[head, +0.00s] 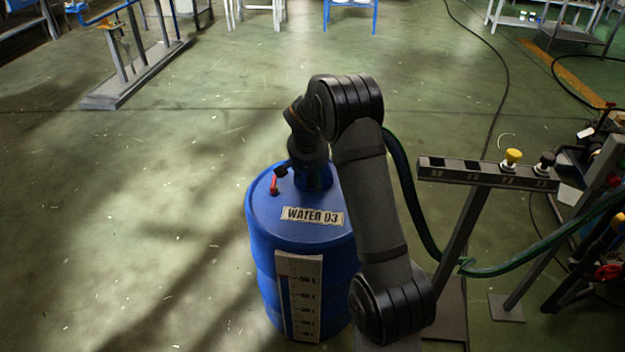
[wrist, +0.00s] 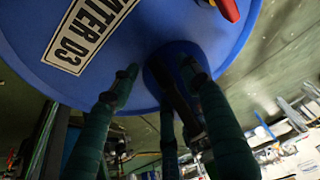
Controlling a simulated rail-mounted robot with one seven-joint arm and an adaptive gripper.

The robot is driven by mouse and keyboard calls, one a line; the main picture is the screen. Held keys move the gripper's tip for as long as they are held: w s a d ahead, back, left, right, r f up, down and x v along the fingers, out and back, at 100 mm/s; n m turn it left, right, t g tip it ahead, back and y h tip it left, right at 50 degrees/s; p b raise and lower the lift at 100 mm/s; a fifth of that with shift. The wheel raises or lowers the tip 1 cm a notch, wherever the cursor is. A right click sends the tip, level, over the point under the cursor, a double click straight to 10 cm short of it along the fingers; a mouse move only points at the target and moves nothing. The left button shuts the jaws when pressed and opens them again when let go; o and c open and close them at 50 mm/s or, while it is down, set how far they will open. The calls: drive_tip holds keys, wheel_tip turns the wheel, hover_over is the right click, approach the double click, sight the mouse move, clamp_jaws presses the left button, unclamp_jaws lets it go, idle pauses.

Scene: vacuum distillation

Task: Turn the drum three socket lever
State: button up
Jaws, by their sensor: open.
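A blue drum (head: 262,225) labelled WATER D3 stands upright on the floor in front of me. A small red lever (head: 274,184) sits on its top at the left; part of it also shows at the top edge of the wrist view (wrist: 229,8). A raised blue socket (head: 322,181) stands on the drum top, partly hidden by my gripper; it also shows in the wrist view (wrist: 158,70). My gripper (wrist: 160,78) is open, its dark green fingers spread around the socket. I cannot tell whether they touch it.
A grey stand (head: 487,172) with a yellow knob (head: 512,157) and a black knob (head: 545,162) is right of my arm. A green hose (head: 530,252) runs past it. A level scale (head: 300,290) is on the drum's front.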

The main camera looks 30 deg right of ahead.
drive_tip(key=shift+w+f, duration=0.1)
drive_tip(key=shift+f, duration=0.2)
drive_tip(key=shift+c, duration=0.4)
clamp_jaws()
drive_tip(key=shift+r, duration=0.1)
idle(0.4)
